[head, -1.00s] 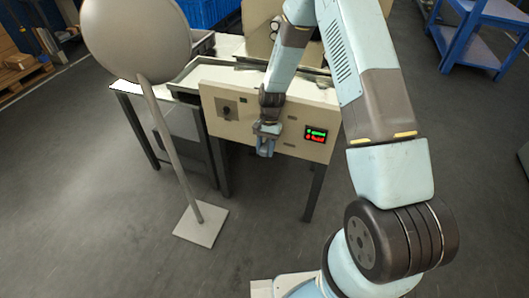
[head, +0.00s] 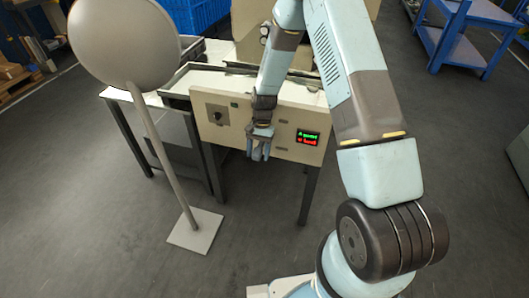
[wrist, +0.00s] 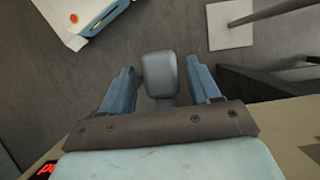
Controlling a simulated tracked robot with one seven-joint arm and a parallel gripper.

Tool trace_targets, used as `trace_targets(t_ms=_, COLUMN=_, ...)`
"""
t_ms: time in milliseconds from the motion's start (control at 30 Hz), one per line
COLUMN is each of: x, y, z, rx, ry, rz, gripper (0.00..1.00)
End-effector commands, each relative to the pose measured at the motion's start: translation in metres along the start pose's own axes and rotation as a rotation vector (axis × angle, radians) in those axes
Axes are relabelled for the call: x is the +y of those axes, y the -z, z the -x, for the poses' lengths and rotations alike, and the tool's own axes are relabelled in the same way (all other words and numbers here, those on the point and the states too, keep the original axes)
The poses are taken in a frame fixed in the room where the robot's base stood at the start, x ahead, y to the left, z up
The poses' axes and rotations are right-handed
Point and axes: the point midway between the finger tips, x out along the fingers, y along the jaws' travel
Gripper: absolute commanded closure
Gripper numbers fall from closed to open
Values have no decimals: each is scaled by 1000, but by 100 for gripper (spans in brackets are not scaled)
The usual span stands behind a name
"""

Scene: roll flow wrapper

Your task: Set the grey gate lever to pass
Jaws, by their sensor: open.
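The grey gate lever (wrist: 161,74) shows in the wrist view as a rounded grey block on a short stem. My gripper (wrist: 159,80) is open, with one blue finger on each side of the lever and a visible gap on both sides. In the head view my gripper (head: 258,153) is at the front of the cream machine panel (head: 235,127), between a dark knob and a small display. The lever is hard to make out there, and its set position cannot be read.
The dark knob (head: 216,115) is left of my gripper, and the lit red and green display (head: 308,138) is right. A grey round-headed stand (head: 195,232) is at the left front. A blue table (head: 465,35) stands at the back right. Floor in front is clear.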

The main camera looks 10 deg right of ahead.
Motion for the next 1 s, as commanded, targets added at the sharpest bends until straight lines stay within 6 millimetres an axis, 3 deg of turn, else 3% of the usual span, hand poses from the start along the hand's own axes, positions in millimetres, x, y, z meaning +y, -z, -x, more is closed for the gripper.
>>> trace_targets(t_ms=167, x=-1, y=0, z=18, rx=4, ry=2, rz=1, gripper=38)
trace_targets(t_ms=700, x=1, y=0, z=116, rx=2, ry=1, rz=-1, gripper=38)
trace_targets(t_ms=1000, x=2, y=-1, z=134, rx=0, ry=-1, rz=-1, gripper=38)
